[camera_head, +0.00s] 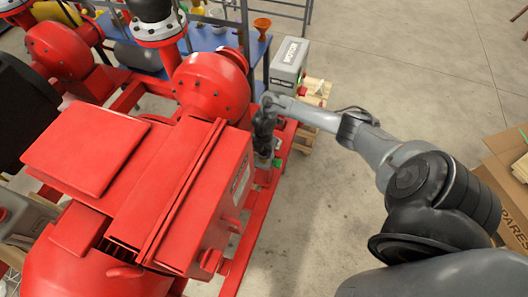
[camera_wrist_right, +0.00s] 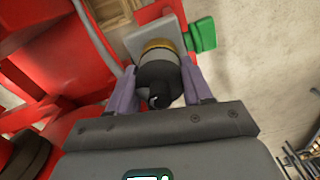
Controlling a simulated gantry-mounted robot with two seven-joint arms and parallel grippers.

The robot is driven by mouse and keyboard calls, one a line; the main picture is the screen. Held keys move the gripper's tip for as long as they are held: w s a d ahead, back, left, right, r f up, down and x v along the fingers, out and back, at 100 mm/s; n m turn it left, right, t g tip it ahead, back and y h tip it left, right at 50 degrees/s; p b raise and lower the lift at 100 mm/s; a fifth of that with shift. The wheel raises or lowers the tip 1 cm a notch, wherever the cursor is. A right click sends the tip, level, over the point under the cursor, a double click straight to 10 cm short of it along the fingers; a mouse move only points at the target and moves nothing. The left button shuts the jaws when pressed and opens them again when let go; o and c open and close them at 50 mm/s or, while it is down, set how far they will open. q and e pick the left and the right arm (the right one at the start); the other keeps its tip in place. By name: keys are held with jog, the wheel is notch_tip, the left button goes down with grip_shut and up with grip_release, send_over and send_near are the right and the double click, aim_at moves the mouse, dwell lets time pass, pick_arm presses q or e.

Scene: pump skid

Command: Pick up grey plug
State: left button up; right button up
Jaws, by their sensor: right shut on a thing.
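The grey plug (camera_wrist_right: 160,82) is a dark grey, rounded piece in front of a brass ring (camera_wrist_right: 158,46). In the right wrist view it sits between the two purple fingers of my right gripper (camera_wrist_right: 160,76), which is shut on it. The plug lines up with the brass ring on a light grey block (camera_wrist_right: 126,42); I cannot tell whether it is still seated there. In the head view my right gripper (camera_head: 264,142) points down beside the red pump skid, and the plug is mostly hidden. My left gripper is out of view.
A green part (camera_wrist_right: 202,35) sticks out beside the grey block. The red skid housing (camera_head: 208,180) stands close to the left of my right gripper. A grey motor box (camera_head: 289,62) stands behind. A cardboard box (camera_head: 505,175) is at the right. The concrete floor between is clear.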

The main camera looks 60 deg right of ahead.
jog(key=shift+r, duration=0.55)
jog(key=r, duration=0.3)
jog(key=shift+s+d+r+p, duration=0.15)
jog(key=shift+s+d+p, duration=0.05)
jog(key=shift+p, duration=0.2)
jog(key=s+d+r, duration=0.6)
jog(key=s, duration=0.3)
jog(key=shift+s+r+p, duration=0.2)
jog(key=shift+r+p, duration=0.05)
jog(key=shift+p, duration=0.15)
